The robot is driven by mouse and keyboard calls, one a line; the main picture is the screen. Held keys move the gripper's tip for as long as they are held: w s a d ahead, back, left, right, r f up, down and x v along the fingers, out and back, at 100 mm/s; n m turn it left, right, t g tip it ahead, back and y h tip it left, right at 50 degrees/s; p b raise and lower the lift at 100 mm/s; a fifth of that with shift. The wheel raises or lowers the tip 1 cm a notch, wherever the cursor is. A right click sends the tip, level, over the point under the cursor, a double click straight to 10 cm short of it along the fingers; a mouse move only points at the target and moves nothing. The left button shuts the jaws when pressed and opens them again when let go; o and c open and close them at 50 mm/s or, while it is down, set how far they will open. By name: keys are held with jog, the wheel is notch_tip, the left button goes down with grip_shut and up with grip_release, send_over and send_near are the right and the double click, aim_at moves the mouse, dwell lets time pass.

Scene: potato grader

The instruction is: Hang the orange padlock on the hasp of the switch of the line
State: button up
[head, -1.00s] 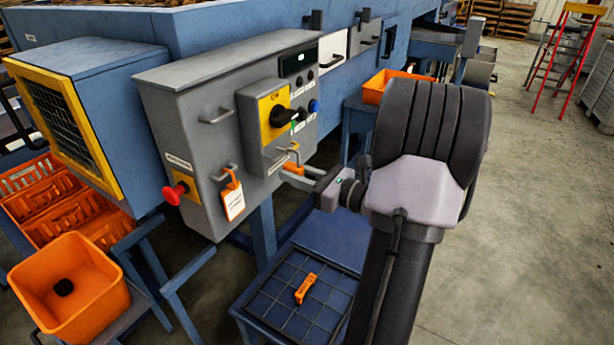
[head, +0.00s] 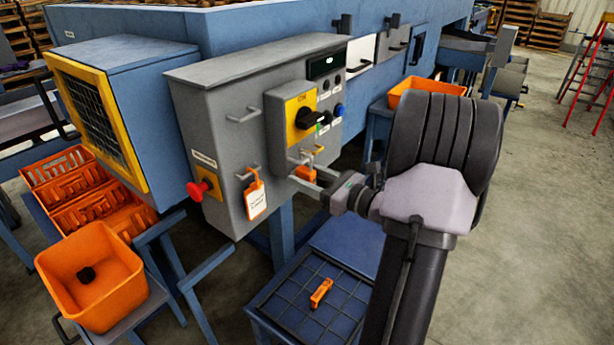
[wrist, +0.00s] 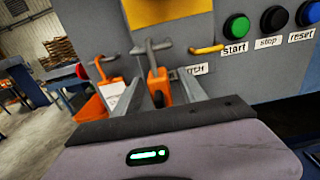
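The orange padlock (head: 306,171) is upright at the lower front of the grey control box, below the switch (head: 308,118), a black knob on a yellow plate. In the head view my gripper (head: 313,181) reaches in from the right. A grey bar (head: 299,159) is right above the padlock; I cannot tell whether the shackle is around it. A small yellow loop (wrist: 206,49) is to its right.
Another orange object (head: 321,293) lies on the blue grid-topped stand (head: 285,318) below. Start, stop and reset buttons (wrist: 271,19) are at the right.

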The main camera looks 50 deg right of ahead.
jog(key=s+d+p, duration=0.2)
jog(key=s+p, duration=0.1)
jog(key=s, duration=1.4)
jog(key=w+a+r+n+g+y, duration=0.1)
jog(key=w+a+n+g+y, duration=0.25)
jog(key=a, duration=0.55)
jog(key=w+a+r+n+g+y, duration=0.1)
jog(key=w+a+n+g, duration=0.1)
jog(key=a+n+g, duration=0.35)
jog(key=w+a+n+g+y, duration=0.25)
jog(key=a+n, duration=0.25)
jog(key=a, duration=0.6)
jog(key=s+a+r+n+h, duration=0.2)
jog(key=a+n+h, duration=0.1)
jog(key=a+n, duration=0.4)
jog(key=s+a+r+n+h, duration=0.2)
jog(key=s+a+n+h, duration=0.1)
jog(key=a+n, duration=0.4)
jog(key=n, duration=0.2)
jog(key=shift+s+a+n+h, duration=0.25)
jog(key=shift+a+n+h, duration=0.05)
jog(key=shift+g, duration=0.25)
